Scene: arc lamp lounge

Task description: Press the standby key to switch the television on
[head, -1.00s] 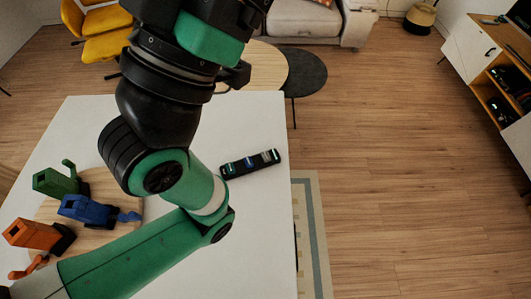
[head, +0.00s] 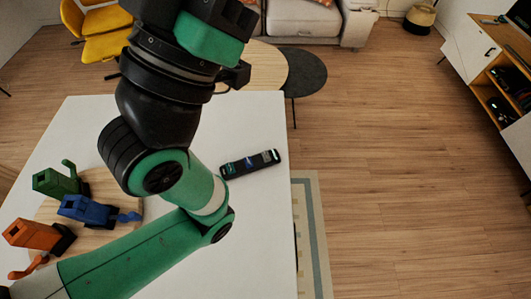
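A slim black remote-like device (head: 250,164) with small lit patches on its upper face lies at a slant on the white table (head: 262,225), near its right edge. I cannot make out which patch is the standby key. My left arm crosses the table from the lower left and rises out of the top of the head view. Its gripper fingers are not visible, so I cannot see what they are doing. My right gripper is not in view. A dark panel corner (head: 521,14) at the top right may be the television; its screen face cannot be read.
Green (head: 55,182), blue (head: 88,209) and orange (head: 34,235) tool-like objects stand on a round wooden board (head: 115,236) at the table's left. A wooden cabinet (head: 490,60) stands at the right. A sofa (head: 305,20) and round tables are at the back. Open floor lies right of the table.

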